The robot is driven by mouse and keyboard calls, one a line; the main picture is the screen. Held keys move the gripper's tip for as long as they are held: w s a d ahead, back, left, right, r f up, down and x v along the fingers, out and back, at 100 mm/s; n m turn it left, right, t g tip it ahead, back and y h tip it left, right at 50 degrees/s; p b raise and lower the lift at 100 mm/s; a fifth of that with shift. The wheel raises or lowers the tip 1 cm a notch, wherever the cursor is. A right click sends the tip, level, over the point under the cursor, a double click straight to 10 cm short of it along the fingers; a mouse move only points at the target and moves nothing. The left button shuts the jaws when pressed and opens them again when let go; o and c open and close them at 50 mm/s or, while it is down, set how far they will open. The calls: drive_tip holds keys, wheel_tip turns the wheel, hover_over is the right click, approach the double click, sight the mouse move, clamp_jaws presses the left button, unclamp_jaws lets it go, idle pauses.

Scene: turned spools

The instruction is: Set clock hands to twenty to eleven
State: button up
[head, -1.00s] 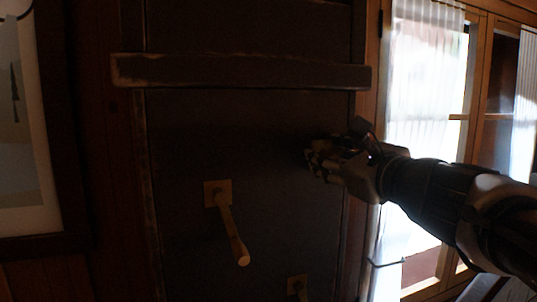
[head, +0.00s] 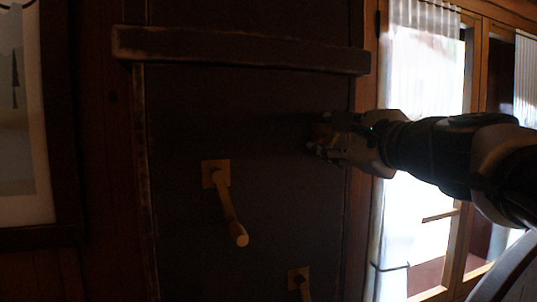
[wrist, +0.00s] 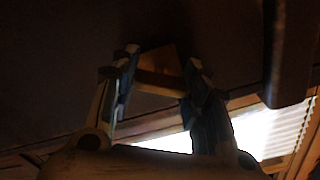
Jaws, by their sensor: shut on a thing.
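No clock face can be made out in either view. A dark upright panel (head: 260,215) carries a wooden peg (head: 226,207) on a square plate, sticking out and down, left of my gripper. A second, similar peg (head: 301,284) is cut off at the bottom edge. My gripper (head: 316,140) is at the panel's right side, up and right of the first peg. In the wrist view my gripper (wrist: 160,58) has its fingers either side of a small wooden piece (wrist: 158,72) and is shut on it. Its full shape is hidden by the fingers and the dark.
A wooden crossbar (head: 240,46) juts across the panel above my gripper. A framed picture (head: 20,120) hangs at the left. A bright glazed door with a white curtain (head: 420,70) is at the right, behind my arm. The panel's lower middle is clear between the pegs.

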drive_tip(key=n+b, duration=0.5)
drive_tip(key=n, duration=0.1)
drive_tip(key=shift+f+n+b, duration=0.2)
drive_tip(key=shift+n+b, duration=0.1)
drive_tip(key=shift+b, duration=0.1)
drive_tip(key=n+b, duration=0.4)
drive_tip(key=n, duration=0.2)
drive_tip(key=shift+n+b, duration=0.3)
drive_tip(key=shift+n, duration=0.1)
drive_tip(key=o, duration=1.1)
drive_tip(key=shift+r, duration=0.15)
drive_tip(key=shift+s, duration=0.1)
drive_tip(key=shift+r, duration=0.1)
